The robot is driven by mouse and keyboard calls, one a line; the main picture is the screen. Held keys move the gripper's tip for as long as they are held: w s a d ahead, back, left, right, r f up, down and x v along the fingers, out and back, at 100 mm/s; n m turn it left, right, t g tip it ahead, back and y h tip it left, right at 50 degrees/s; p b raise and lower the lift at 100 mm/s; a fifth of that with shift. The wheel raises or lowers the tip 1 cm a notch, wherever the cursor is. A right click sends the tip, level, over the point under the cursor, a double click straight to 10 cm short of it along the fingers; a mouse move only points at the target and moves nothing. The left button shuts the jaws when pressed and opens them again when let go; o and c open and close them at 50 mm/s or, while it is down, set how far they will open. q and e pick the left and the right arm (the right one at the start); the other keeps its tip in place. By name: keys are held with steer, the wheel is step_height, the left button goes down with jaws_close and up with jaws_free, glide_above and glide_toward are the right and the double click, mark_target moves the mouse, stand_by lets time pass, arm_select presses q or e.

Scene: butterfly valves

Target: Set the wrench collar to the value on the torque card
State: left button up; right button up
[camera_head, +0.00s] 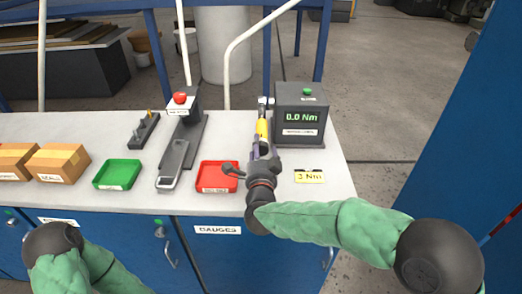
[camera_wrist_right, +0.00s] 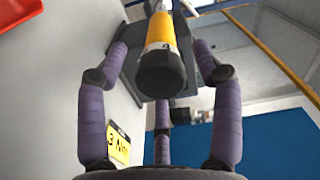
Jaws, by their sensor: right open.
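The torque wrench (camera_head: 262,129) has a yellow section and a dark end and points away from me, left of the tester. In the right wrist view its yellow section and black end (camera_wrist_right: 161,70) are between the purple fingers. My right gripper (camera_head: 262,151) is open, its fingers spread around the wrench's near end; I cannot tell whether any touches it. Any scale marks on the collar are too small to read. The yellow torque card (camera_head: 309,177) reads 3 Nm and lies on the bench right of the gripper; it also shows in the wrist view (camera_wrist_right: 119,145). My left gripper is out of view.
The torque tester (camera_head: 300,115) shows 0.0 Nm. A red tray (camera_head: 218,190) is left of my gripper. Farther left are a grey tool (camera_head: 173,164), a red button (camera_head: 180,98), a green tray (camera_head: 117,187) and cardboard boxes (camera_head: 60,162). Bare bench surrounds the card.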

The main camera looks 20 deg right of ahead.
steer(key=v, duration=1.2)
